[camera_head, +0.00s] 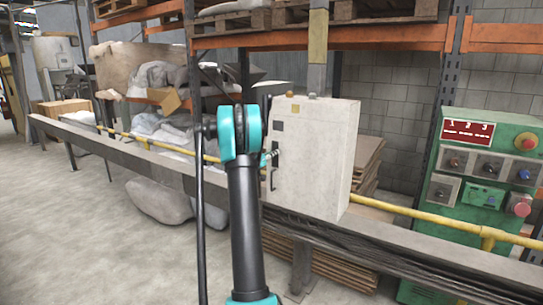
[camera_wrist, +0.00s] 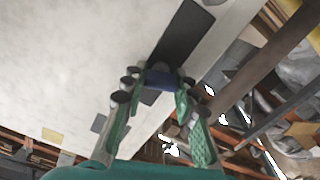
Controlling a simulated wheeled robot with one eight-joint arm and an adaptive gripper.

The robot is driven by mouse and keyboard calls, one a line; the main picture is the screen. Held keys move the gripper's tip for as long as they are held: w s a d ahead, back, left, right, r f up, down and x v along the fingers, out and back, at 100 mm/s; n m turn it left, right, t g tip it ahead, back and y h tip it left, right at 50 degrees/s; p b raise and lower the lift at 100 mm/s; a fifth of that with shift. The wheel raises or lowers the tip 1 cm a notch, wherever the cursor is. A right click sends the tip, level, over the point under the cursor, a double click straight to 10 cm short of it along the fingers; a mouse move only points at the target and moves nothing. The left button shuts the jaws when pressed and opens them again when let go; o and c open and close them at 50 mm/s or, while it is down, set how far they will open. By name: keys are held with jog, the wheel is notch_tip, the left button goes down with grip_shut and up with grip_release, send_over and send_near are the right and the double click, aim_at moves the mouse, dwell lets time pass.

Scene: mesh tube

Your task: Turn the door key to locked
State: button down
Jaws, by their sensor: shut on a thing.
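A pale grey cabinet (camera_head: 325,150) stands on the rail just right of my arm, and its door face also fills the left of the wrist view (camera_wrist: 70,60). In the wrist view my gripper (camera_wrist: 162,82) is at the cabinet's edge, with its green fingers closed on a small dark-blue piece, which appears to be the key (camera_wrist: 159,76). A dark rectangular plate (camera_wrist: 184,38) lies just beyond the fingertips. The key's shaft and the keyhole are hidden, so its turn angle cannot be told. In the head view my arm covers most of the gripper.
A long grey rail (camera_head: 400,255) and a yellow pipe (camera_head: 430,217) run across the front. A green control panel (camera_head: 485,165) with knobs stands at the right. Racks with pallets and wrapped sacks (camera_head: 160,135) stand behind. Open floor (camera_head: 70,230) lies at the left.

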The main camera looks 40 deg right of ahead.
jog(key=n, duration=0.7)
jog(key=shift+w+f, duration=0.1)
jog(key=n, duration=0.7)
jog(key=shift+a+f, duration=0.1)
dwell(0.5)
jog(key=c, duration=1.2)
grip_release()
jog(key=shift+o, duration=0.2)
jog(key=v, duration=1.2)
jog(key=shift+f, duration=0.1)
